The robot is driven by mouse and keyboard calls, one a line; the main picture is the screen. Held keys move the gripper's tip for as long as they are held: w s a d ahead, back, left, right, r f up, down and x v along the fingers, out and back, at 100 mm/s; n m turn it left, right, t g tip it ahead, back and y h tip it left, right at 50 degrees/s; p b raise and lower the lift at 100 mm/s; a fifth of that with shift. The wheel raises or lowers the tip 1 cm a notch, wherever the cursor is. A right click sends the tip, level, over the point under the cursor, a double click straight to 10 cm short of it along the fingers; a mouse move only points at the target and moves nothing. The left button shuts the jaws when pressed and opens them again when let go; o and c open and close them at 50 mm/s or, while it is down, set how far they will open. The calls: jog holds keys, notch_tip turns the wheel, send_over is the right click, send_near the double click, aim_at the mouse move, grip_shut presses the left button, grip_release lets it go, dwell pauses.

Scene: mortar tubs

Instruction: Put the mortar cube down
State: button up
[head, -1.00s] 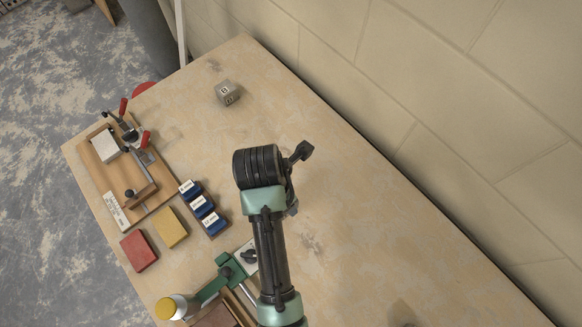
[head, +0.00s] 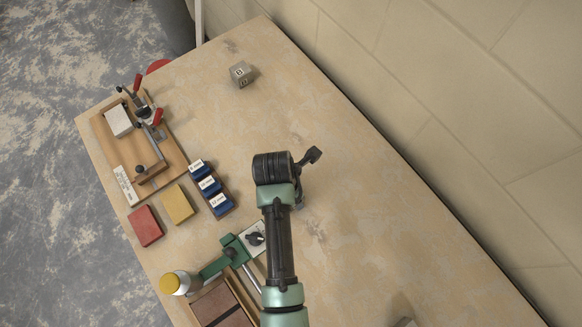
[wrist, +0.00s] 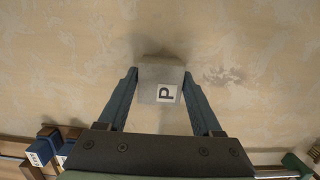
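A grey mortar cube (wrist: 150,98) with a white "P" label sits between the fingers of my gripper (wrist: 161,75) in the wrist view. Both fingers appear to touch its sides, so my gripper looks shut on it. A dark shadow lies on the tabletop beyond the cube; I cannot tell whether the cube touches the table. In the head view my wrist hides the fingers and most of what they hold. Another grey cube (head: 241,74), marked "B", stands at the far end of the wooden table (head: 370,190).
Left of my arm are a wooden clamp fixture (head: 170,165), blue labelled blocks (head: 210,186), a yellow block (head: 178,204) and a red block (head: 145,226). A grey object (head: 404,322) shows at the bottom edge. Right of my arm is bare table beside the wall.

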jog(key=o, duration=0.3)
notch_tip(320, 180, up, 12)
jog(key=s+a, duration=0.1)
jog(key=w+r+m+t, duration=0.6)
jog(key=w+r, duration=0.6)
jog(key=w+r+m+t+y, duration=0.1)
jog(key=w+r+m+t, duration=0.25)
jog(key=r, duration=0.75)
jog(key=w+r+m+t, duration=0.3)
jog(key=r+m+t, duration=0.2)
jog(key=r, duration=0.6)
jog(key=s+r+m+t, duration=0.3)
jog(key=s+r+t, duration=0.1)
jog(key=r, duration=0.5)
jog(key=s+r+m+t, duration=0.4)
jog(key=s+r, duration=0.1)
jog(key=r, duration=0.5)
jog(key=s+d+r+m+t, duration=0.1)
jog(key=s+r+m+t, duration=0.2)
jog(key=r, duration=0.7)
jog(key=shift+s+r+m+t, duration=0.1)
jog(key=shift+s+m+t, duration=0.3)
jog(key=shift+s, duration=0.5)
